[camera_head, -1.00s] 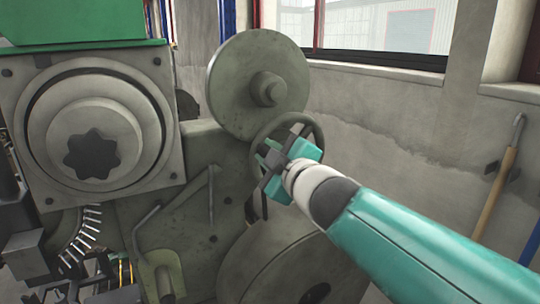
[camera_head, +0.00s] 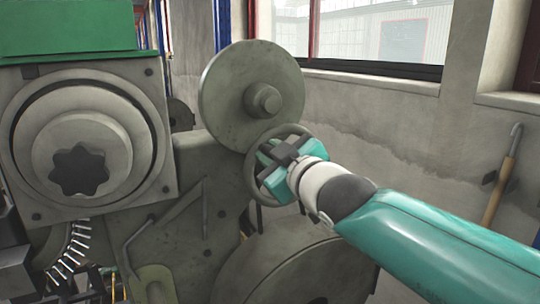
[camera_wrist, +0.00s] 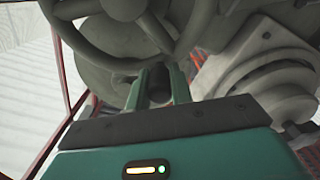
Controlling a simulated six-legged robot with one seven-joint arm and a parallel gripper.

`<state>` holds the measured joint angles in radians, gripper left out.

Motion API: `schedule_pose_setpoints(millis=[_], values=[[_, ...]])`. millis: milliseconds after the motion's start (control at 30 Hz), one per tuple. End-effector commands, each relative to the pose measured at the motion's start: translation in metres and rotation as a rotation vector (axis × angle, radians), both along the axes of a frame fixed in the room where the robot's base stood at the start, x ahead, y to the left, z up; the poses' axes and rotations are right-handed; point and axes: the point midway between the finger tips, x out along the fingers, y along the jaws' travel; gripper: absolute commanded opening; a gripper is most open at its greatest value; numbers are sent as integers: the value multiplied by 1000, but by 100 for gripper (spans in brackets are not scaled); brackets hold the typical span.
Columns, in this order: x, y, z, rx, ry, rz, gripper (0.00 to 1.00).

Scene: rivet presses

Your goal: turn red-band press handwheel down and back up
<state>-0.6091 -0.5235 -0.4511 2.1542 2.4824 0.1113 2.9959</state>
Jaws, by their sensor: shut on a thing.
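The handwheel (camera_head: 253,181) is a grey spoked ring on the right side of the grey press (camera_head: 190,165), just below a large round disc. My teal gripper (camera_head: 272,153) is at the wheel's face, covering part of its hub and spokes. In the wrist view the handwheel's rim and spokes (camera_wrist: 82,42) fill the top. My gripper's two fingers (camera_wrist: 153,86) are shut on a dark part of the handwheel near its rim; exactly which part is hard to tell. No red band shows on this press.
The large disc (camera_head: 252,95) stands above the wheel and a bigger flywheel (camera_head: 290,270) below it. A green cover (camera_head: 65,30) tops the press. A concrete wall (camera_head: 400,130) with a window is behind, and a wooden-handled tool (camera_head: 502,185) leans at right.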

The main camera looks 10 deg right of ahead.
Motion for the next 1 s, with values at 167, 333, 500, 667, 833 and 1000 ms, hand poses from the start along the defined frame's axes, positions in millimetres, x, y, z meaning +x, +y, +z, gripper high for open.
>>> schedule_pose_setpoints(millis=[167, 333, 500, 667, 833, 1000], values=[[1, -2, 1, 9, 3, -3, 0], [2, -3, 1, 10, 2, -3, 0], [1, -3, 2, 9, 0, -3, 39], [1, -2, 1, 8, 1, -2, 43], [0, -2, 1, 8, 0, -1, 43], [-11, -5, 2, 11, -1, 0, 43]])
